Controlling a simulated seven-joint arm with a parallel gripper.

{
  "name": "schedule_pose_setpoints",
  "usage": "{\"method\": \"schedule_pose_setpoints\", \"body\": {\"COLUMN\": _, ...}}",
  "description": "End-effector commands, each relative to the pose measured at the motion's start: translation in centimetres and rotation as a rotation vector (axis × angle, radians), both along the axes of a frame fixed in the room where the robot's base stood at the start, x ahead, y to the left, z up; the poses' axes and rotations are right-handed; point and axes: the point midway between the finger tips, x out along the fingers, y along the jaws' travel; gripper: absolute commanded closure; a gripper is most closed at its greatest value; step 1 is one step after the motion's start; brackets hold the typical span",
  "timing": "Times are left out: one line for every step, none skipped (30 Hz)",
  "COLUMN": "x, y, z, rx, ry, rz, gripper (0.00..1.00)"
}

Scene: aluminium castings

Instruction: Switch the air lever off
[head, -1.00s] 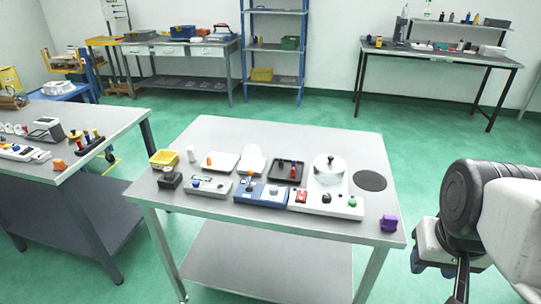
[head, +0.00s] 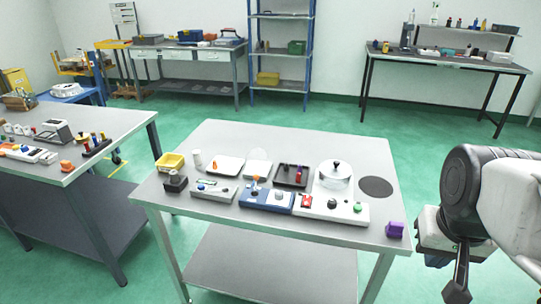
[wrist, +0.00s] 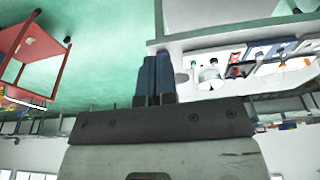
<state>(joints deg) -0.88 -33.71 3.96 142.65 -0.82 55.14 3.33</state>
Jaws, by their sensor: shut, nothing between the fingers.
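A blue control box (head: 266,201) stands on the near table, among a row of small devices. A small lever with an orange tip (head: 256,181) rises at its left part; it looks like the air lever, but its setting is too small to read. My gripper (head: 457,292) hangs right of the table, apart from the box and partly cut by the frame's bottom edge. In the wrist view my gripper (wrist: 153,58) shows two dark blue fingers, shut together and empty. The table devices appear beyond them at the right.
The near table (head: 230,137) also carries a white box with a red switch and round pot (head: 335,172), trays, a yellow bin (head: 170,161) and a purple block (head: 395,230). Another bench (head: 120,130) stands left. Green floor lies open behind the table.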

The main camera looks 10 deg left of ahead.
Motion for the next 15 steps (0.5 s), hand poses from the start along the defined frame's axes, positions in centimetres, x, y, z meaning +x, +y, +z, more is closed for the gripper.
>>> {"method": "schedule_pose_setpoints", "body": {"x": 0.7, "y": 0.2, "z": 0.3, "rx": 0.001, "ry": 0.005, "rz": -0.003, "gripper": 1.0}}
{"method": "schedule_pose_setpoints", "body": {"x": 1.1, "y": 0.3, "z": 0.5, "rx": 0.002, "ry": 0.01, "rz": -0.006, "gripper": 1.0}}
{"method": "schedule_pose_setpoints", "body": {"x": 1.6, "y": 0.5, "z": 0.7, "rx": 0.002, "ry": 0.016, "rz": -0.009, "gripper": 1.0}}
{"method": "schedule_pose_setpoints", "body": {"x": 2.1, "y": 0.7, "z": 1.0, "rx": 0.003, "ry": 0.02, "rz": -0.012, "gripper": 1.0}}
{"method": "schedule_pose_setpoints", "body": {"x": 2.5, "y": 0.8, "z": 1.2, "rx": 0.004, "ry": 0.025, "rz": -0.016, "gripper": 1.0}}
{"method": "schedule_pose_setpoints", "body": {"x": 3.1, "y": 1.1, "z": 1.4, "rx": 0.004, "ry": 0.032, "rz": -0.019, "gripper": 1.0}}
{"method": "schedule_pose_setpoints", "body": {"x": 3.6, "y": 1.2, "z": 1.6, "rx": 0.005, "ry": 0.035, "rz": -0.022, "gripper": 1.0}}
{"method": "schedule_pose_setpoints", "body": {"x": 4.1, "y": 1.4, "z": 1.9, "rx": 0.005, "ry": 0.039, "rz": -0.026, "gripper": 1.0}}
{"method": "schedule_pose_setpoints", "body": {"x": 4.7, "y": 1.7, "z": 2.1, "rx": 0.005, "ry": 0.046, "rz": -0.031, "gripper": 1.0}}
{"method": "schedule_pose_setpoints", "body": {"x": 5.2, "y": 1.8, "z": 2.3, "rx": 0.006, "ry": 0.05, "rz": -0.034, "gripper": 1.0}}
{"method": "schedule_pose_setpoints", "body": {"x": 5.7, "y": 2.1, "z": 2.5, "rx": 0.006, "ry": 0.055, "rz": -0.037, "gripper": 1.0}}
{"method": "schedule_pose_setpoints", "body": {"x": 6.3, "y": 2.3, "z": 2.7, "rx": 0.006, "ry": 0.062, "rz": -0.042, "gripper": 1.0}}
{"method": "schedule_pose_setpoints", "body": {"x": 6.7, "y": 2.5, "z": 2.8, "rx": 0.006, "ry": 0.067, "rz": -0.045, "gripper": 1.0}}
{"method": "schedule_pose_setpoints", "body": {"x": 7.2, "y": 2.7, "z": 3.1, "rx": 0.007, "ry": 0.07, "rz": -0.048, "gripper": 1.0}}
{"method": "schedule_pose_setpoints", "body": {"x": 7.9, "y": 3.0, "z": 3.2, "rx": 0.006, "ry": 0.076, "rz": -0.054, "gripper": 1.0}}
